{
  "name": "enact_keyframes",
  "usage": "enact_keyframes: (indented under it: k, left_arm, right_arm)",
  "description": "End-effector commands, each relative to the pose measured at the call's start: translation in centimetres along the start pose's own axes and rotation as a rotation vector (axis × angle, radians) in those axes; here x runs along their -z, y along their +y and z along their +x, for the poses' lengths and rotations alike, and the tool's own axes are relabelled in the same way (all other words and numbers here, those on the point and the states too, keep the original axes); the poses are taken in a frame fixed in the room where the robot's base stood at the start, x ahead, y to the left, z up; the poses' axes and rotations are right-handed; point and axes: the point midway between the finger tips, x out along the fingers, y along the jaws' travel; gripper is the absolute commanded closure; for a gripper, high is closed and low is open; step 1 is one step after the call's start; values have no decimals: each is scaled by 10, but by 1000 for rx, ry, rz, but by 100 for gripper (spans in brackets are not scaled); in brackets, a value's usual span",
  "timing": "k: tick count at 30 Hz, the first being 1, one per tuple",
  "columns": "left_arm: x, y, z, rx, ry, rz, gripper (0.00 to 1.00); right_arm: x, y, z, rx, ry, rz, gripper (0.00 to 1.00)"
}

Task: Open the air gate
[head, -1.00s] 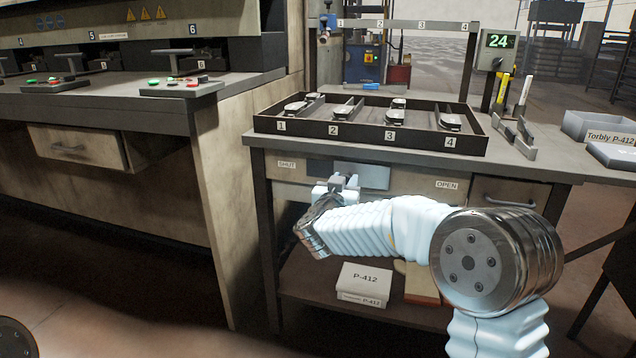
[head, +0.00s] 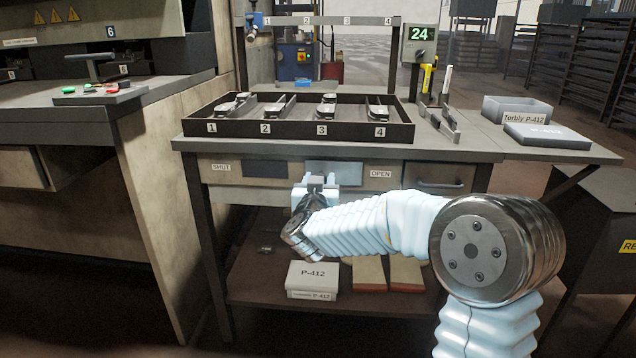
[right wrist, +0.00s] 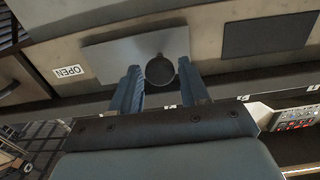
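The air gate is a grey sliding plate (head: 347,173) on the bench front, with a round dark knob (right wrist: 160,70). The plate stands near the OPEN label (head: 381,174). A dark rectangular opening (head: 250,169) lies uncovered between the plate and the SHUT label (head: 221,168), with a strip of panel between them. My right gripper (head: 317,181) is at the plate. In the right wrist view its two fingers (right wrist: 159,82) stand apart on either side of the knob, with small gaps showing. Whether a finger touches the knob is unclear. My left gripper is out of view.
A dark tray (head: 340,142) with numbered bays and brake shoes sits on the bench above. A drawer (head: 437,179) is right of OPEN. A P-412 box (head: 312,273) stands on the lower shelf. A taller cabinet with a worktop (head: 70,110) is at left.

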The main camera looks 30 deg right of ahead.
Motion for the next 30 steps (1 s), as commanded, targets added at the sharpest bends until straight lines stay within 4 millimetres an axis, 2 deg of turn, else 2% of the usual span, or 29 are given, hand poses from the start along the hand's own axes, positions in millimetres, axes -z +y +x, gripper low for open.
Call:
enact_keyframes:
  k: [1, 2, 10, 14, 17, 24, 30]
  left_arm:
    - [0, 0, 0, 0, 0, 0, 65]
    - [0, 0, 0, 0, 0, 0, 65]
    - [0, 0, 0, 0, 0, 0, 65]
    - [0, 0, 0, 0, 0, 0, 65]
    - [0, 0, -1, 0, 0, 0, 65]
    - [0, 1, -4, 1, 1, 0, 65]
    - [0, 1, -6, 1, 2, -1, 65]
  right_arm:
    - [0, 0, 0, 0, 0, 0, 47]
    - [0, 0, 0, 0, 0, 0, 42]
    - [0, 0, 0, 0, 0, 0, 42]
    - [1, -1, -9, 2, 0, 2, 42]
    - [1, -1, -26, 3, -1, 1, 42]
    - [1, -1, -86, 4, 0, 1, 42]
    - [1, -1, -124, 3, 0, 1, 42]
